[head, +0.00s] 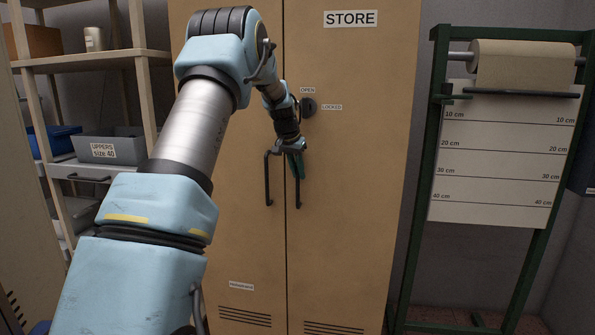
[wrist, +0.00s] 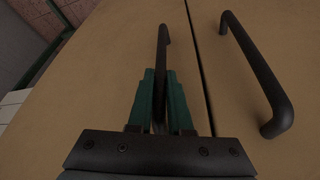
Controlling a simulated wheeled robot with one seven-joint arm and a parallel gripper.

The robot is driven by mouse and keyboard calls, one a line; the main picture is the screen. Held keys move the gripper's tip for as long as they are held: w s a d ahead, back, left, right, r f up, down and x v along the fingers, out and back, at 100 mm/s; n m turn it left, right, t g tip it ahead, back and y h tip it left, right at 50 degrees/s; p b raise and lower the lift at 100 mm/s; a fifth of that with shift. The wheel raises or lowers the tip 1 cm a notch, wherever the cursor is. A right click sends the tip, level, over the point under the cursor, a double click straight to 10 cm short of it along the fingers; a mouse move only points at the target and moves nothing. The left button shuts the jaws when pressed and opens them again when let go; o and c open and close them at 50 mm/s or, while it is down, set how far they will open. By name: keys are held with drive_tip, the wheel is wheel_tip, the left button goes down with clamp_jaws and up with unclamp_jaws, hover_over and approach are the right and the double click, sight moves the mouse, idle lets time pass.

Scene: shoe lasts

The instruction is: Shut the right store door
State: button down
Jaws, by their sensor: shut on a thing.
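The tan store cupboard has a right door (head: 350,220) under a STORE sign, and a left door (head: 235,100). Only a thin dark seam shows between them, and the right door looks about flush with the left. My gripper (head: 296,165) is at the right door's black bar handle (head: 298,193). In the wrist view my gripper (wrist: 160,77) has its green fingers shut on either side of this handle (wrist: 163,40). The left door's handle (head: 267,180) stands free beside it; it also shows in the wrist view (wrist: 258,75).
A dark round lock knob (head: 308,107) sits above the handles, between OPEN and LOCKED labels. A green stand (head: 418,185) with a paper roll (head: 525,62) stands to the right. Shelves (head: 130,55) with bins stand at the left.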

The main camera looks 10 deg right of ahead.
drive_tip(key=shift+w+r, duration=0.15)
drive_tip(key=shift+w, duration=0.1)
drive_tip(key=c, duration=1.2)
unclamp_jaws()
drive_tip(key=shift+w, duration=0.1)
drive_tip(key=o, duration=0.4)
drive_tip(key=shift+c, duration=0.2)
drive_tip(key=b+v, duration=0.2)
drive_tip(key=v, duration=0.8)
drive_tip(key=shift+s+a+r, duration=0.15)
drive_tip(key=shift+s+r, duration=0.1)
